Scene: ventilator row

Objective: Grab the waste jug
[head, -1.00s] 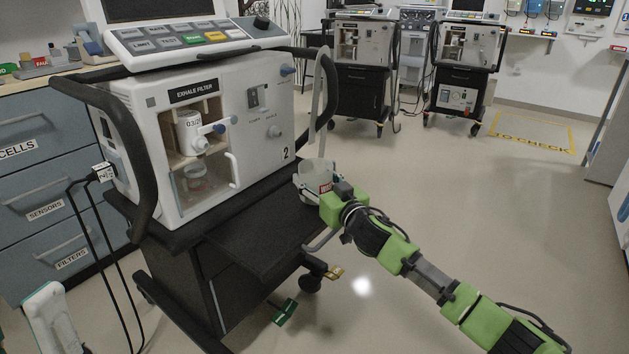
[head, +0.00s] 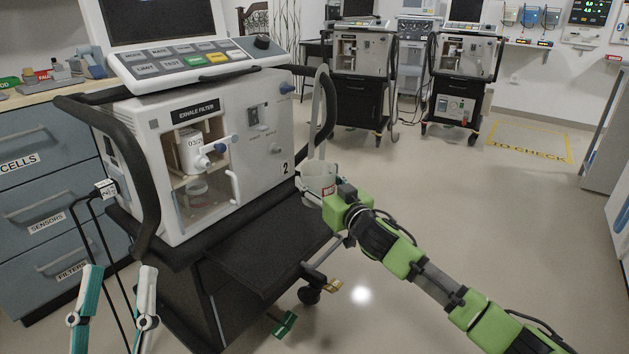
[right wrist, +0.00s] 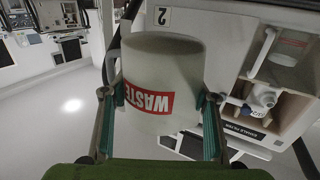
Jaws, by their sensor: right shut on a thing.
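The waste jug (head: 317,178) is a pale, translucent container at the right side of ventilator 2, below a hanging pale hose. In the right wrist view the jug (right wrist: 165,62) fills the middle, its red WASTE label facing the camera. My right gripper (right wrist: 162,98) has its teal fingers on both sides of the jug and is shut on it. In the head view the right gripper's fingers are mostly hidden behind its green wrist. My left gripper (head: 120,271) is at the lower left, with two teal fingers spread apart and nothing between them.
Ventilator 2 (head: 265,150) stands on a black cart (head: 255,265) beside the jug. Blue drawers (head: 40,180) are at the left. Two more ventilators stand at the back. Open floor (head: 480,220) lies to the right, with a yellow TO CHECK area (head: 530,140).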

